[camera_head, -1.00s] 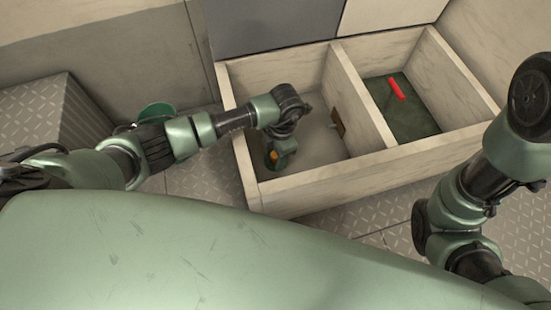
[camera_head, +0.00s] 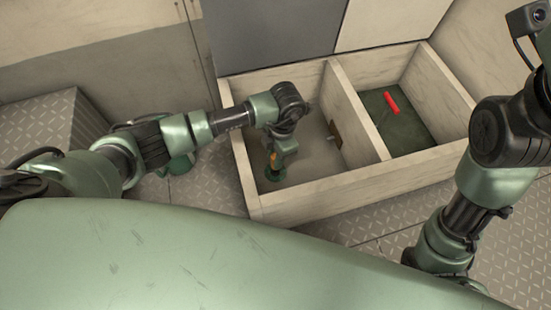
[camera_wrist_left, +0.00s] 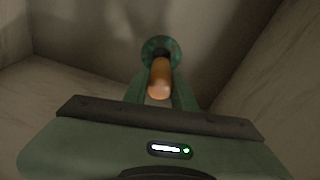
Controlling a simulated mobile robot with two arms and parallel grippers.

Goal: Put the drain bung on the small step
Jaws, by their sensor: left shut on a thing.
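My left gripper (camera_head: 274,168) points down inside the left compartment of the pale wooden locker. It is shut on an orange-brown shaft (camera_wrist_left: 159,78) with a green round end (camera_wrist_left: 161,50), which looks like the drain bung; it also shows low in the compartment in the head view (camera_head: 275,175). I cannot tell whether its green end touches the floor. A low block with a tread-plate top (camera_head: 45,118), apparently the small step, stands at the far left, partly behind my left arm. My right arm is at the right; its gripper is out of frame.
The wooden locker (camera_head: 345,196) has a divider (camera_head: 358,105) and raised walls around my left gripper. Its right compartment holds a red cylinder (camera_head: 392,103) on a dark green floor. A small brown plate with a pin (camera_head: 334,136) is on the divider. Tread-plate floor lies in front.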

